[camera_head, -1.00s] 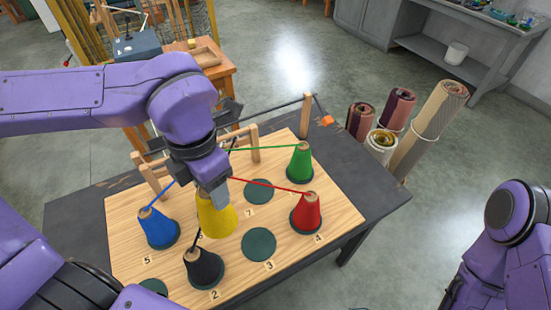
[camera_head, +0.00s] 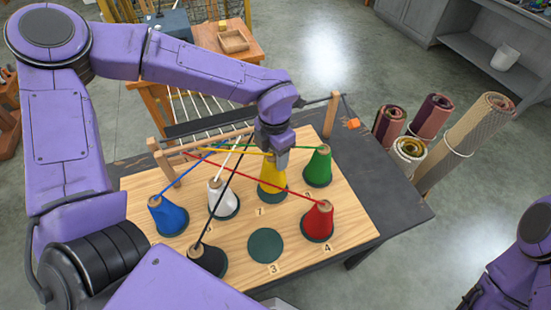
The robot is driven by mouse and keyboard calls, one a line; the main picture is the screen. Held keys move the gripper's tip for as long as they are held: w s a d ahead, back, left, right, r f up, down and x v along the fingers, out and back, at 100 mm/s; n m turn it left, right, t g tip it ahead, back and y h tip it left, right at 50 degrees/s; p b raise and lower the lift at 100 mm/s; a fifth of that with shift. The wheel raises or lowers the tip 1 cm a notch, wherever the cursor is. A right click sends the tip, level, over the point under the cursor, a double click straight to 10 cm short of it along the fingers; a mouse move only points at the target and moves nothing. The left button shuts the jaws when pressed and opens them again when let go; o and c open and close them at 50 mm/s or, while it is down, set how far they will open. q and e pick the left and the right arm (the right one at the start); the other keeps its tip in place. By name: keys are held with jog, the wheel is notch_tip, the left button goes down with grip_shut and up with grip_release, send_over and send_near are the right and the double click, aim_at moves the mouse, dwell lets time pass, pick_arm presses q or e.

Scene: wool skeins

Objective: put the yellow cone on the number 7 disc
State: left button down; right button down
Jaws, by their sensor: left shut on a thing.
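My left gripper (camera_head: 276,157) is shut on the top of the yellow cone (camera_head: 271,178) and holds it upright. The cone stands over the dark green number 7 disc (camera_head: 280,198), whose rim shows around the base beside the label 7. I cannot tell whether the base touches the disc or hangs just above it. A yellow strand runs left from the cone's top to the wooden frame. My right arm shows at the right edge, but its gripper is out of view.
The green cone (camera_head: 317,168), red cone (camera_head: 317,222), white cone (camera_head: 222,199), blue cone (camera_head: 168,217) and black cone (camera_head: 208,261) stand around it on the wooden board. The number 3 disc (camera_head: 265,246) is bare. Coloured strands stretch from the wooden frame (camera_head: 163,163) across the board.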

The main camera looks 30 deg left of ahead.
pick_arm(q)
jog(key=shift+s+f+p, duration=0.25)
jog(key=shift+f+p, duration=0.05)
jog(key=shift+f, duration=0.25)
jog(key=shift+s+f+p, duration=0.2)
jog(key=shift+f+p, duration=0.05)
jog(key=shift+f, duration=0.55)
jog(key=shift+w+f, duration=0.25)
jog(key=shift+w, duration=0.05)
jog(key=shift+c, duration=2.2)
grip_release()
jog(key=shift+s+r, duration=0.1)
jog(key=shift+s, duration=0.05)
jog(key=shift+r, duration=0.1)
jog(key=shift+r, duration=0.4)
notch_tip(320, 180, up, 11)
jog(key=shift+r+b, duration=0.1)
jog(key=shift+b, duration=0.95)
